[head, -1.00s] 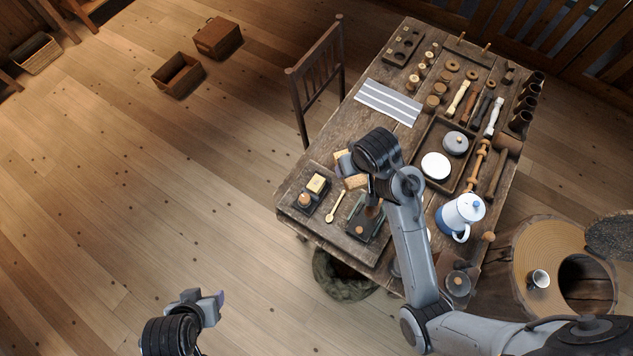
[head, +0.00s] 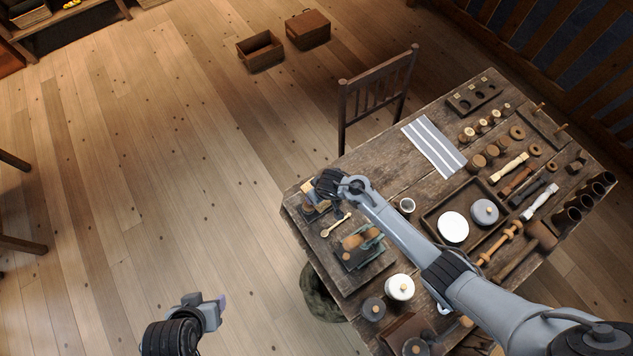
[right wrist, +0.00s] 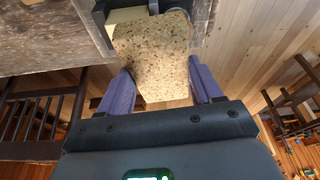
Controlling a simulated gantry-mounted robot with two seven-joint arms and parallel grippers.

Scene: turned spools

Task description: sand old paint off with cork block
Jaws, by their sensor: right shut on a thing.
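The cork block (right wrist: 152,55) is tan and speckled, held between the purple fingers of my right gripper (right wrist: 160,88) in the right wrist view. In the head view my right gripper (head: 314,198) is over the table's left corner, hiding most of the cork block and part of a small dark tray (head: 318,212). A pale block (right wrist: 126,15) in a dark holder shows just beyond the cork; whether they touch is unclear. My left gripper (head: 214,306) hangs over the floor, away from the table; its finger gap is unclear. I cannot make out old paint.
A wooden spoon (head: 336,224) and a tool on a dark plate (head: 364,254) lie near my right gripper. A white lidded jar (head: 400,287), a small cup (head: 407,205) and a tray with a white disc (head: 453,226) stand near my right arm. A chair (head: 376,90) is behind.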

